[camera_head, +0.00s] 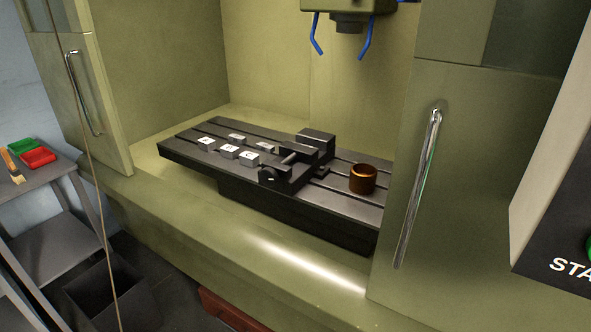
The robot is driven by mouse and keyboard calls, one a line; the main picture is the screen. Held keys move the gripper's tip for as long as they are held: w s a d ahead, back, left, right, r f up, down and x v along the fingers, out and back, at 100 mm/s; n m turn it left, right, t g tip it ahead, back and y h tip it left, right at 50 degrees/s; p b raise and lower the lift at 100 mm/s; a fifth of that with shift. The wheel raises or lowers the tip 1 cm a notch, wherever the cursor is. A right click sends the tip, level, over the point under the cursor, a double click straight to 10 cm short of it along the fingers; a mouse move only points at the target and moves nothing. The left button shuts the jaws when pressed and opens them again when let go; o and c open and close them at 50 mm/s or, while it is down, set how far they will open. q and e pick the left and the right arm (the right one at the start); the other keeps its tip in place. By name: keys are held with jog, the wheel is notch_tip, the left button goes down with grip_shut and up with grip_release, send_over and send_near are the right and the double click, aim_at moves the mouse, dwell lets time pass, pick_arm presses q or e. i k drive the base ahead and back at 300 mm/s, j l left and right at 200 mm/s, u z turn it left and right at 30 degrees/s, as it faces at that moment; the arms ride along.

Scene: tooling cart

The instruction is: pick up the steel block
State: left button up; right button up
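Several small light-grey blocks with white, marked tops lie on the left half of the dark slotted machine table (340,219). Three of them, a left block (206,146), a middle block (229,153) and a right block (250,159), form a front row. Two flatter pieces, a left one (236,138) and a right one (265,147), lie behind them. I cannot tell which of these is the steel block. Neither of my grippers is in view.
A dark vise (305,157) and a copper-coloured cup (363,179) stand right of the blocks. The enclosure is open between a left door (75,95) and a right door (460,180). A cart (60,172) at left bears a red bin (39,158) and a green bin (22,146).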

aim_at(241, 139)
jog(key=i+j, duration=0.2)
jog(key=i, duration=0.25)
jog(key=i+j+u, duration=0.2)
jog(key=i+u, duration=0.15)
jog(key=i, duration=0.15)
jog(key=l+u, duration=0.1)
